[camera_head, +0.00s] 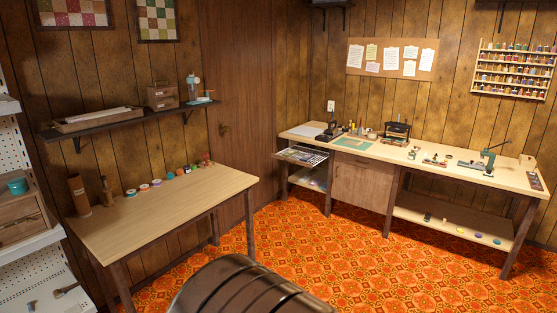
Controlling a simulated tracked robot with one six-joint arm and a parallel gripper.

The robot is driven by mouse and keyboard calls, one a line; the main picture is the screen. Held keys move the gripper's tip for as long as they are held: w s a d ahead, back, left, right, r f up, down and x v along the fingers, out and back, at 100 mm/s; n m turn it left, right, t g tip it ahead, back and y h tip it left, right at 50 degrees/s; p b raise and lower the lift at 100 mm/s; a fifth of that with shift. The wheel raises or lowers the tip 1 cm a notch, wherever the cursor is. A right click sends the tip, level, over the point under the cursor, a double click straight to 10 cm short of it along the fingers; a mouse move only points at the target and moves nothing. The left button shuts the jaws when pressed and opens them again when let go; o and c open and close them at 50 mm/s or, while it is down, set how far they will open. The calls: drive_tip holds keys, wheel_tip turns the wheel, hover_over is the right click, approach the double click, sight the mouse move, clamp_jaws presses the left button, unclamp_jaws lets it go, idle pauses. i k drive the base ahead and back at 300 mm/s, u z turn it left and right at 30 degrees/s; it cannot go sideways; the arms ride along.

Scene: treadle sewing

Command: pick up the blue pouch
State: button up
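I cannot make out a blue pouch for certain in this view. Small items on the far workbench (372,148) and its lower shelf (440,217) are too small to tell apart, and some are bluish. My gripper is not in view.
A wooden table (165,208) at left has several colored rolls along its back edge. A wall shelf (130,121) hangs above it. A white shelf unit (30,245) stands far left. A dark brown rounded shape (245,288) blocks the bottom middle. Orange patterned floor (350,255) is clear before the workbench.

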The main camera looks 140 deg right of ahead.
sight(304, 159)
drive_tip(key=z, duration=5.05)
